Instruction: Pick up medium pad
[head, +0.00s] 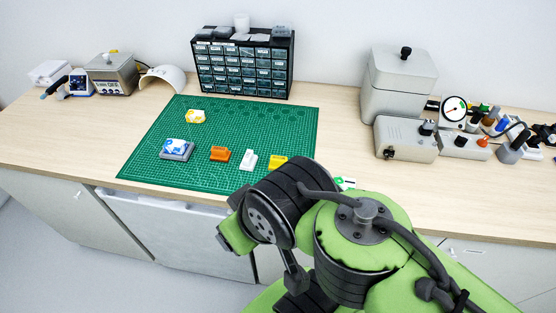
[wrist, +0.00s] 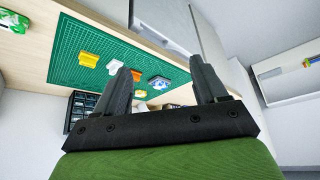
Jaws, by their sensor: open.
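Small pieces lie on the green cutting mat (head: 140,160): an orange piece (head: 220,154), a white piece (head: 248,159) and a yellow piece (head: 278,162) in a row near its front. I cannot tell which piece is the medium pad. The row also shows in the wrist view, with the yellow piece (wrist: 88,59), the white piece (wrist: 115,67) and part of the orange piece (wrist: 137,76). My gripper (wrist: 161,72) is open and empty, its dark fingers wide apart, away from the pieces. In the head view I cannot make out its fingers.
A grey block with a blue and white top (head: 176,149) sits left of the row, and a white and yellow piece (head: 195,117) lies behind. A black drawer cabinet (head: 243,62) stands at the back. Grey equipment (head: 398,88) stands on the right. The mat's back right is clear.

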